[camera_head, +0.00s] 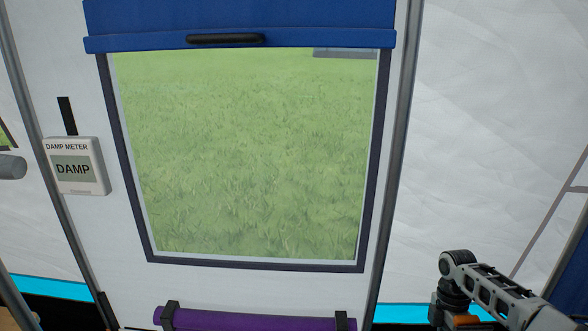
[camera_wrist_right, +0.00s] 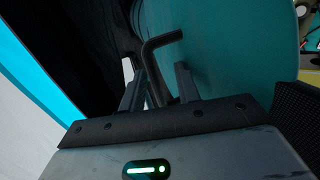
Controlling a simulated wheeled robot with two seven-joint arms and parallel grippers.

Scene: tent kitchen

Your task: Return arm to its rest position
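In the right wrist view my right gripper (camera_wrist_right: 160,72) has its two dark fingers apart with a clear gap between them. A bent black rod (camera_wrist_right: 162,41) shows between and beyond the fingers, close to a teal rounded surface (camera_wrist_right: 230,50). The fingers do not look closed on the rod; whether either touches it I cannot tell. In the head view part of my right arm shows at the lower right corner, but its gripper is out of that picture. My left arm and left gripper are in neither view.
A window (camera_head: 245,150) onto grass sits in the white tent wall, under a blue blind (camera_head: 330,25) with a black handle. A damp meter (camera_head: 75,165) reading DAMP hangs at left. A purple roll (camera_head: 255,320) is strapped below the window. Grey tent poles (camera_head: 398,150) run beside it.

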